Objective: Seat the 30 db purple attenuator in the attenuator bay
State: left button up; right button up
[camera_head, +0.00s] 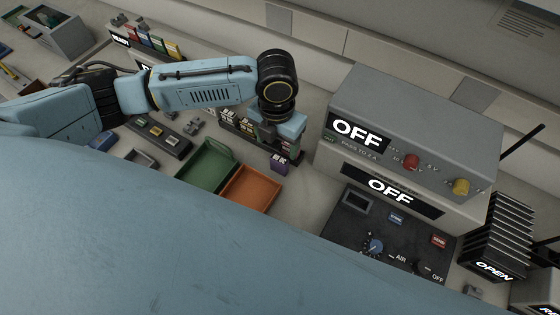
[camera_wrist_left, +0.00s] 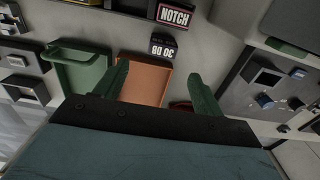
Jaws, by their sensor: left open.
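The purple attenuator (camera_head: 279,163) stands on the bench just below my left gripper (camera_head: 283,140) in the head view. In the left wrist view its dark top (camera_wrist_left: 162,48) shows an upside-down label that appears to read 30 dB. It lies beyond and between the spread green fingers of my left gripper (camera_wrist_left: 159,80), which is open and empty. A dark panel (camera_head: 340,228) at the right has a square framed recess (camera_head: 357,201); I cannot tell whether this is the attenuator bay. My right gripper is not in view.
A green tray (camera_head: 207,184) and an orange tray (camera_head: 276,192) lie beside the attenuator. A row of labelled modules (camera_head: 238,124) stands behind, one marked NOTCH (camera_wrist_left: 175,14). A grey unit (camera_head: 400,95) reading OFF and a black finned block (camera_head: 497,235) stand at the right.

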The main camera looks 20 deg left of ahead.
aim_at(279, 159)
pick_arm(q)
notch_tip(279, 159, down, 5)
jog(key=shift+r, duration=0.1)
jog(key=shift+w+d+f+b, duration=0.15)
jog(key=shift+f+b, duration=0.1)
jog(key=shift+f, duration=1.3)
jog(key=shift+w+f+b, duration=0.1)
jog(key=shift+f+b, duration=0.1)
jog(key=shift+f, duration=1.3)
